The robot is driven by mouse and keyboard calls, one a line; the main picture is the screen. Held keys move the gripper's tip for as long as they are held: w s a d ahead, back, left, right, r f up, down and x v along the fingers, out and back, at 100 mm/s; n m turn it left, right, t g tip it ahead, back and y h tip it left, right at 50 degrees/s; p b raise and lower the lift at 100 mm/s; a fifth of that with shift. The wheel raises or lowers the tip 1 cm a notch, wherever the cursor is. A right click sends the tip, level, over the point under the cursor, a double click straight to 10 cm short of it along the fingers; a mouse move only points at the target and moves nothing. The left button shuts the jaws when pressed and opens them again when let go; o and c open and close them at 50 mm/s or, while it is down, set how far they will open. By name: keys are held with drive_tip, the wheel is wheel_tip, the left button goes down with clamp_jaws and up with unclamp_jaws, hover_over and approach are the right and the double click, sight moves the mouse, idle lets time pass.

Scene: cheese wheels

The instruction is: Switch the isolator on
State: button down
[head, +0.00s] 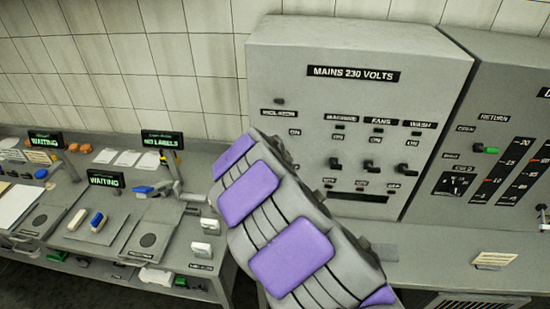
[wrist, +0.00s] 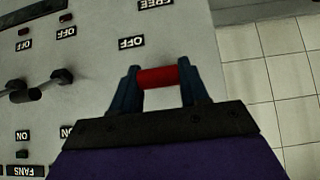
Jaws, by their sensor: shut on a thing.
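The isolator's red handle (wrist: 158,77) is a short bar between my gripper's two dark blue fingers (wrist: 160,85) in the wrist view. My gripper is shut on it. An OFF label (wrist: 131,43) lies close by, upside down in this view. In the head view the ISOLATOR label (head: 279,113) and the ON label (head: 295,132) show on the grey MAINS 230 VOLTS panel (head: 430,70). A dark lamp (head: 280,100) sits above them. My arm hides the handle and my gripper there.
Three black levers, including the middle one (head: 370,165), stand right of my arm under MACHINE, FANS and WASH. A second grey panel (head: 490,90) is further right. A bench (head: 120,260) with signs and small items is at left.

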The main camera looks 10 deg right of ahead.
drive_tip(key=shift+w+d+r+g+y+p, duration=0.1)
drive_tip(key=shift+w+r+g+y+p, duration=0.15)
drive_tip(key=shift+r+g+p, duration=0.4)
drive_tip(key=shift+w+d+r+g+y+p, duration=0.1)
drive_tip(key=shift+w+r+g+y+p, duration=0.25)
drive_tip(key=shift+g+p, duration=0.45)
drive_tip(key=shift+w+d+r+g+y+p, duration=0.1)
drive_tip(key=shift+w+r+g+y+p, duration=0.1)
drive_tip(key=shift+r+g+p, duration=0.55)
drive_tip(key=shift+f, duration=0.15)
drive_tip(key=c, duration=0.9)
unclamp_jaws()
drive_tip(key=shift+w, duration=0.1)
drive_tip(key=shift+o, duration=1.3)
drive_tip(key=shift+w+f, duration=0.1)
drive_tip(key=shift+w, duration=0.05)
drive_tip(key=shift+s, duration=0.2)
drive_tip(key=b+v, duration=0.2)
drive_tip(key=v, duration=1.5)
drive_tip(key=shift+w+r+b, duration=0.3)
drive_tip(key=shift+b, duration=0.1)
drive_tip(key=shift+a, duration=0.1)
